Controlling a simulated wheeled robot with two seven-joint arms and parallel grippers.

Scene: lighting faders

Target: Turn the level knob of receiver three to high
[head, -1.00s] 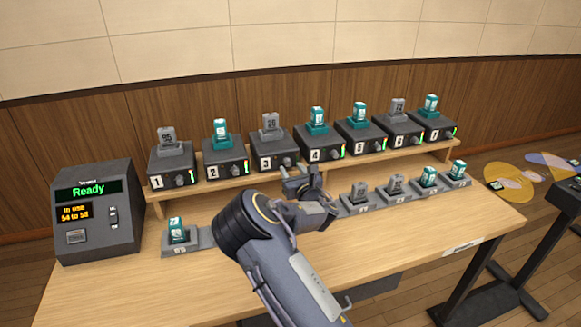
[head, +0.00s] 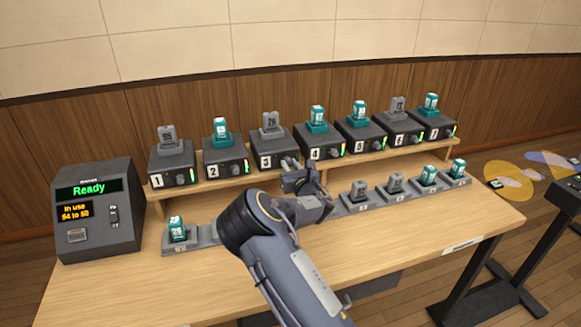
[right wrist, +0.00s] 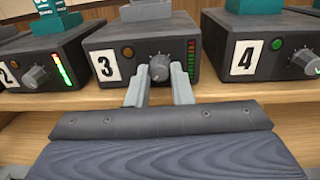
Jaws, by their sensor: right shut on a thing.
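Receiver three (head: 268,160) is a dark box with a white "3" label on the raised shelf, with a grey pack on top. In the right wrist view, receiver three (right wrist: 125,42) fills the middle. Its level knob (right wrist: 159,67) is round and dark, with a pale mark near its top. The level bar (right wrist: 191,58) beside it looks dim red and green. My right gripper (right wrist: 160,88) is shut on the knob, one finger on each side; in the head view the gripper (head: 290,166) hides the knob. My left gripper is out of view.
Receiver two (head: 226,157) and receiver four (head: 318,140) stand close on either side. Several small packs sit in holders along the table (head: 400,225). A console (head: 97,212) reading "Ready" stands at the left.

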